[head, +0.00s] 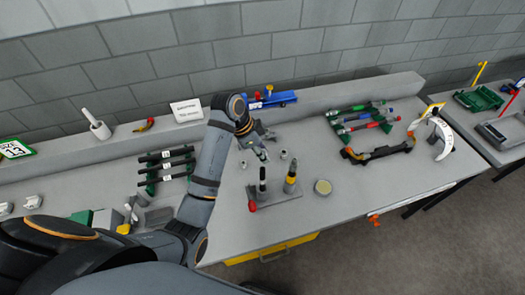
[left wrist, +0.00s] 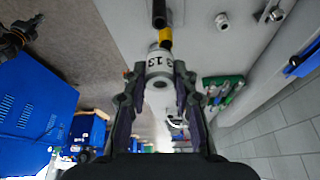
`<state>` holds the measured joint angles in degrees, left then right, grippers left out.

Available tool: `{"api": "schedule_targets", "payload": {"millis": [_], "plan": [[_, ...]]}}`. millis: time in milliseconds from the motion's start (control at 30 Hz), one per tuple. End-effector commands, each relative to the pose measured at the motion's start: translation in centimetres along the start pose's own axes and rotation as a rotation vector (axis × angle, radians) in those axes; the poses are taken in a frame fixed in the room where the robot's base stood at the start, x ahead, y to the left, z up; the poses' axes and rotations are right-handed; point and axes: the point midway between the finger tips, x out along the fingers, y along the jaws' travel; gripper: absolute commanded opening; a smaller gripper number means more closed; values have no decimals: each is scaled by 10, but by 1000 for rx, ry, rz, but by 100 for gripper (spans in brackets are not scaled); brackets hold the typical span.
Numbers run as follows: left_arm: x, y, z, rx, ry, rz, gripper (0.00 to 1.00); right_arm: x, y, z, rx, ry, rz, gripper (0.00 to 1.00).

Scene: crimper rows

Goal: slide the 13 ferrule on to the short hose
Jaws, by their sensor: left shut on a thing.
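My left gripper (head: 258,146) is above the middle of the bench. In the left wrist view the gripper (left wrist: 160,90) is shut on a pale ring-shaped ferrule (left wrist: 160,66) marked 13. Two upright hoses stand in front of my arm, a black one (head: 263,184) and one with a yellow band (head: 290,181). In the left wrist view a yellow-banded piece (left wrist: 165,38) and a black piece (left wrist: 158,12) show just beyond the ferrule. I cannot tell which hose is the short one, or whether the ferrule touches either. My right gripper is not in view.
A green rack with coloured hoses (head: 362,120) and a dark curved tool (head: 378,153) lie to the right. A round tan disc (head: 323,187) sits near the hoses. A rack of dark hoses (head: 166,165) is left of my arm. A blue tool (head: 270,99) lies at the back.

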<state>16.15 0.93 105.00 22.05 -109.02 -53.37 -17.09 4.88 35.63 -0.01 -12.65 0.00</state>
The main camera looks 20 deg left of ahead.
Motion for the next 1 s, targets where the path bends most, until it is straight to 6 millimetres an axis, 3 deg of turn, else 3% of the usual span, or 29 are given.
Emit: {"api": "schedule_targets", "payload": {"millis": [500, 1000], "plan": [[46, 0, 20, 0, -1, 1, 0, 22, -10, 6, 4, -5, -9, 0], [49, 0, 20, 1, 0, 0, 0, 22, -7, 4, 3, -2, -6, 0]]}}
